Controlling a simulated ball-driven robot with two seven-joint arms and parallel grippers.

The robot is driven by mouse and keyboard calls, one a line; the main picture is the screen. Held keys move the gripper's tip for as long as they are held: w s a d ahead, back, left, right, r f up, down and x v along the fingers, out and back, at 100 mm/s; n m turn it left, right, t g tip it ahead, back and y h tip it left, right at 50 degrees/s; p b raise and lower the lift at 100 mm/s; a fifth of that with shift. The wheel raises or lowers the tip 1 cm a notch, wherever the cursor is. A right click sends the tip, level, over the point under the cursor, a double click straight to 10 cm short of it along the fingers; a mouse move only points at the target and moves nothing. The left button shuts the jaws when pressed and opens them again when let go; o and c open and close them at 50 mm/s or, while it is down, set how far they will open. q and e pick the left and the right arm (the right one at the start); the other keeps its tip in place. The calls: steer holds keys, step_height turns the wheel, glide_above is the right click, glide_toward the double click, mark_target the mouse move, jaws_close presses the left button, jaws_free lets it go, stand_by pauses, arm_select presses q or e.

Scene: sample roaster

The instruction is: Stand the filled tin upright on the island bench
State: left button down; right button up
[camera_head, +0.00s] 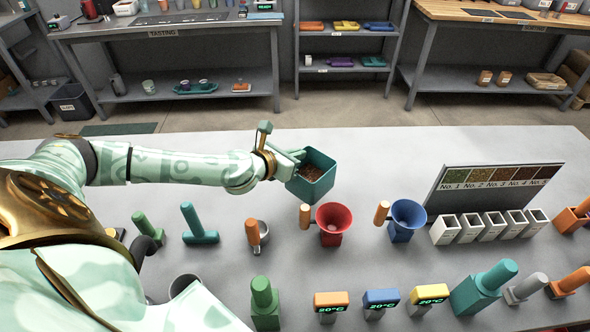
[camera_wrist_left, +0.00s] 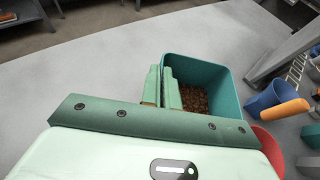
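The filled tin is a square teal open-topped box (camera_head: 320,187) with brown beans (camera_head: 312,171) inside. My left gripper (camera_head: 291,160) is at its left side, shut on the tin's wall. In the head view the tin looks tilted; whether its base touches the bench is hard to tell. In the left wrist view the two green fingers (camera_wrist_left: 163,88) stand close together at the left wall of the tin (camera_wrist_left: 215,66), and beans lie at its bottom. The island bench (camera_head: 400,150) is the light grey top under it. My right gripper is not in view.
A red funnel (camera_head: 333,222) and a blue funnel (camera_head: 408,217) stand just right and front of the tin. A brush-like orange-handled tool (camera_head: 252,233) and a teal tool (camera_head: 200,232) are in front. White cups (camera_head: 490,226) stand to the right. Bench behind the tin is clear.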

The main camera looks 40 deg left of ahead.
mark_target(308, 164)
arm_select(q)
step_height(308, 164, down, 5)
steer(key=shift+f+b, duration=0.1)
steer(key=shift+b, duration=1)
steer(key=c, duration=1.7)
jaws_free()
steer(key=shift+s+r, duration=0.2)
steer(key=shift+s, duration=0.05)
steer(key=p+v, duration=0.3)
steer(key=v, duration=0.8)
steer(key=shift+s, duration=0.25)
